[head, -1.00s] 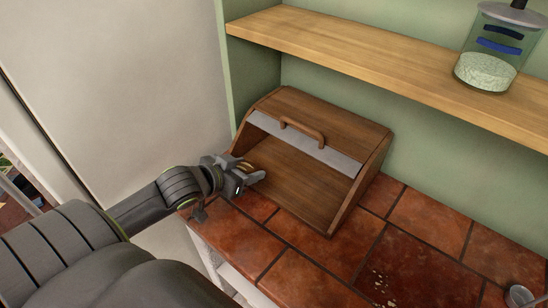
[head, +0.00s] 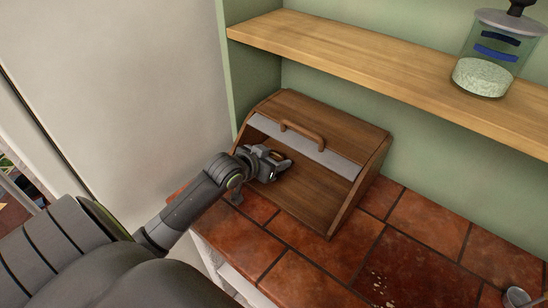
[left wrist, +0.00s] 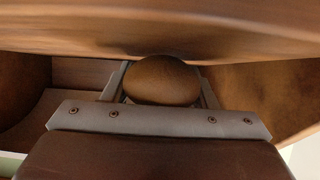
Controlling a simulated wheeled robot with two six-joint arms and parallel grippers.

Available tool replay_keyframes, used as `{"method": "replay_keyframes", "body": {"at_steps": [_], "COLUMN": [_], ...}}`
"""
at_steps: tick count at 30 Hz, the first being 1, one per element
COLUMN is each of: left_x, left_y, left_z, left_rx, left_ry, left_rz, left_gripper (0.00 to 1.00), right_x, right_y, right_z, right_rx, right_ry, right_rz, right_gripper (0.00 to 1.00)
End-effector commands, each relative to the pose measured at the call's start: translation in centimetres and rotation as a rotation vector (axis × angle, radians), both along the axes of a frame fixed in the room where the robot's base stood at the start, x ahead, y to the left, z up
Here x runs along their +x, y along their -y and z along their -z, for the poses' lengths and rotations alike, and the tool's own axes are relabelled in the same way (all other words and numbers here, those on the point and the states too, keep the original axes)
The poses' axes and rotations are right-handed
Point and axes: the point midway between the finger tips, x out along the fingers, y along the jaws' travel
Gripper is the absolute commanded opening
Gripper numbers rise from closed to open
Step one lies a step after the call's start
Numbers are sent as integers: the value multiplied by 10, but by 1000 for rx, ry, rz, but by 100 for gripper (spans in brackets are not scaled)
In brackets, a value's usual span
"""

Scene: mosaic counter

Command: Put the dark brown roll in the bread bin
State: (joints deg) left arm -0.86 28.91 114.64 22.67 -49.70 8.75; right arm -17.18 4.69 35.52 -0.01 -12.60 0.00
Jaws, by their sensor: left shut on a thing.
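The wooden bread bin (head: 345,134) stands on the tiled counter against the green wall. Its handled lid is up and the front looks open below a pale grey strip. My left gripper (head: 281,164) is at the left part of this opening, with its fingers pointing into the bin. In the left wrist view the gripper is shut on the brown roll (left wrist: 163,80), held between its two fingers. Wooden surfaces of the bin surround the roll there. In the head view the roll is mostly hidden by the gripper. My right gripper is out of view.
A wooden shelf (head: 390,75) runs above and behind the bin, with a glass jar (head: 483,76) on it. The red tiled counter (head: 405,250) to the right of the bin is largely clear, with some crumbs. A pale wall panel (head: 130,90) is at left.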

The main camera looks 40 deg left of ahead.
Motion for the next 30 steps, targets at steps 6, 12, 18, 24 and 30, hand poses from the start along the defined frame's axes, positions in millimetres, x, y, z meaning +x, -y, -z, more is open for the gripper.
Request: {"method": "replay_keyframes", "body": {"at_steps": [6,12,18,24,30], "left_x": [0,0,0,0,-21], "left_y": [0,0,0,0,-3], "left_z": [1,3,3,-2,-11], "left_rx": [0,0,0,1,5], "left_ry": [0,0,0,1,-1], "left_rz": [0,-1,-1,0,0], "left_gripper": [30,67,74,74,74], "right_x": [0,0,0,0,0], "right_y": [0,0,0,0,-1], "right_z": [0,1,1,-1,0], "right_rx": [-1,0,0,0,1], "right_ry": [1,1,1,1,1], "right_rz": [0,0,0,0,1], "right_gripper": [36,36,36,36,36]}}
